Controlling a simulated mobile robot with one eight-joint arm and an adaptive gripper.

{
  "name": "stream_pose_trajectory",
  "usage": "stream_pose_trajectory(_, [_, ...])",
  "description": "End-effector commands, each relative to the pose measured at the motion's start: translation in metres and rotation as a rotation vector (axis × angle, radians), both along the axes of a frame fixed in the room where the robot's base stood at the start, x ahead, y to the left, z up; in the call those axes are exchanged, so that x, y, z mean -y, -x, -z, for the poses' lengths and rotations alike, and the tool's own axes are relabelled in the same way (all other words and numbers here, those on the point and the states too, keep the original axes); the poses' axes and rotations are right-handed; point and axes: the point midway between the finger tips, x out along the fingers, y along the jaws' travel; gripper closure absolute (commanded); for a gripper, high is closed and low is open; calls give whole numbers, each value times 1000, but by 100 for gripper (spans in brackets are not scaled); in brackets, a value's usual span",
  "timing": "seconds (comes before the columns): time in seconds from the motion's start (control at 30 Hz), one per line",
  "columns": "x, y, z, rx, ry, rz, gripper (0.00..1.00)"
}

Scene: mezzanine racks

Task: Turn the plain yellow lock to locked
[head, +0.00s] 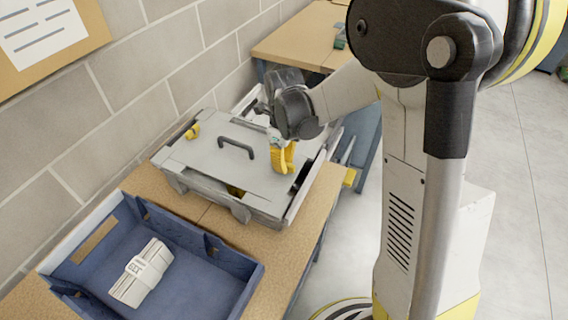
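A grey case or machine with a flat lid (225,170) and a dark handle stands on the wooden bench. A yellow lock-like part (284,158) sits upright at the lid's right side, directly below my gripper (277,138). A smaller yellow part (192,131) sits at the lid's left edge. I cannot tell from here which of the two is the plain lock, nor how either is turned. My gripper is close over the right yellow part and seems to meet its top. Its fingertips are small and partly hidden, so their opening and contact are unclear.
A blue open tray (205,277) with a white labelled bundle (142,272) stands at the front left of the bench (155,184). A block wall (150,80) runs behind. Another wooden table (297,38) is at the back. Open floor (520,190) lies to the right.

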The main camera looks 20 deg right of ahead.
Motion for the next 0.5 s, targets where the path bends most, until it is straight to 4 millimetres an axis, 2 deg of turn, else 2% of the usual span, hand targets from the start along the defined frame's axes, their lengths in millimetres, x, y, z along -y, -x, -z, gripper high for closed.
stream_pose_trajectory(0.27, [0,0,0,-1,1,1,100])
stream_pose_trajectory(0.3, [0,0,0,-1,1,0,75])
stream_pose_trajectory(0.33, [0,0,0,-1,1,0,66])
stream_pose_trajectory(0.5, [0,0,0,0,0,0,64])
